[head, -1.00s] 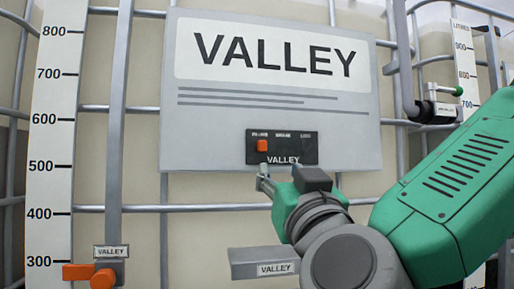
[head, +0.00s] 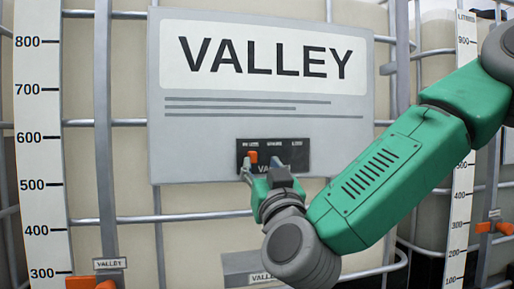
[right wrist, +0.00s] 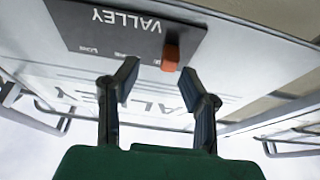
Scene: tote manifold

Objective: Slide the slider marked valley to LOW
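The orange slider knob (head: 252,157) sits toward the left end of a small black panel (head: 297,158) marked VALLEY, at the foot of the large VALLEY sign (head: 262,140). Three small labels run above the slot; they are too small to read surely. My right gripper (head: 262,167) is just in front of the panel, with its fingers apart. In the right wrist view, where the panel appears upside down, the knob (right wrist: 170,58) is ahead of the open fingers (right wrist: 157,85), nearer the right one. I cannot tell whether they touch. My left gripper is out of view.
A grey box tagged VALLEY (head: 243,263) juts out below the sign. An orange handle (head: 82,282) and a litre scale (head: 40,150) are at left. Another scale (head: 459,215) and orange handle (head: 493,228) are at right. Metal cage bars (head: 200,217) surround the totes.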

